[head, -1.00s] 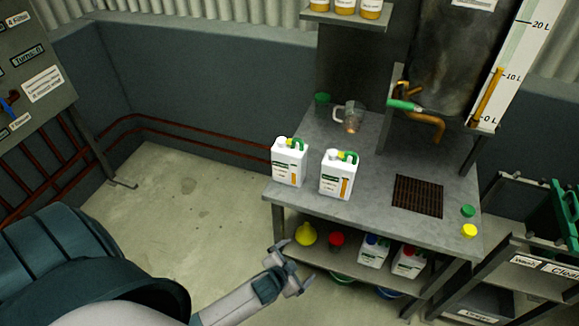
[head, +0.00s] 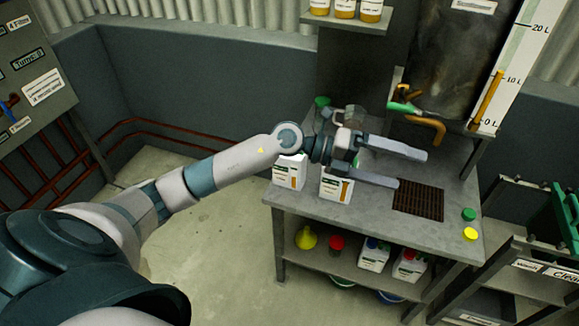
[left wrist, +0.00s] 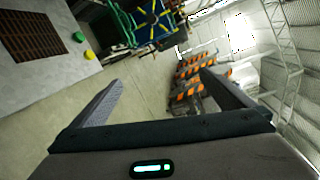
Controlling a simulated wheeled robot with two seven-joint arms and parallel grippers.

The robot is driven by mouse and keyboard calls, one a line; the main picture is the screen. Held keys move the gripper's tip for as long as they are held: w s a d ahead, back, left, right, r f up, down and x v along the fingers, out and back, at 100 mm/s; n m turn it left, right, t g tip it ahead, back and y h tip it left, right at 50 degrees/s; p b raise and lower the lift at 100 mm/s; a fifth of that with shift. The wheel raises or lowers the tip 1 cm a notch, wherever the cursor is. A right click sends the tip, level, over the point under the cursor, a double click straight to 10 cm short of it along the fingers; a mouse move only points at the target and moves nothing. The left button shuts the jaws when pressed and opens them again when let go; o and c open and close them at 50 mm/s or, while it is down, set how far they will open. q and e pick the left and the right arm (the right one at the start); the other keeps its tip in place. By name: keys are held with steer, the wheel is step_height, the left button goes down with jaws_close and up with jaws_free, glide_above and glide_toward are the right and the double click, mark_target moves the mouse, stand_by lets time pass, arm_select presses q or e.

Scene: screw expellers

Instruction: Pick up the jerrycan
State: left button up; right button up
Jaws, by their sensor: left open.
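Two white jerrycans stand upright on the metal table (head: 385,235): a left one (head: 287,178) and a right one (head: 334,188). My left arm and wrist pass in front of them and hide their tops. My left gripper (head: 410,169) is open and empty, with its fingers spread and pointing right, to the right of both jerrycans and above the table near the drain grate. In the left wrist view the left gripper (left wrist: 160,82) has nothing between its fingers, and no jerrycan shows. My right gripper is not in view.
The lower shelf holds a yellow funnel (head: 307,238), a red item (head: 337,243) and two more jerrycans, with a blue cap (head: 374,254) and a red cap (head: 410,265). The grate (head: 419,198), loose green cap (head: 468,214) and yellow cap (head: 470,233) lie on the tabletop. A tap (head: 404,107) juts out behind.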

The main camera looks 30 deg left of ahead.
arm_select(q)
steer(key=w+a+f+m+g+y, duration=0.1)
steer(key=w+a+f+y, duration=0.1)
steer(key=a+y, duration=0.45)
steer(key=w+a+f+m+g+y, duration=0.1)
steer(key=a+f+m+y, duration=0.15)
steer(key=a, duration=0.65)
steer(key=a+r+n+y, duration=0.1)
steer(key=a+r+y, duration=0.1)
steer(key=a, duration=0.6)
steer(key=w+a+r+n+y, duration=0.1)
steer(key=a+r+n+y, duration=0.1)
steer(key=a+y, duration=0.3)
steer(key=a, duration=0.3)
steer(key=shift+a+r+t, duration=0.25)
steer(key=shift+a+t, duration=0.15)
steer(key=shift+w+f, duration=0.1)
steer(key=p+x, duration=0.4)
steer(key=x, duration=0.7)
steer(key=shift+f+p, duration=0.3)
steer(key=shift+p, duration=0.05)
steer(key=shift+f, duration=0.25)
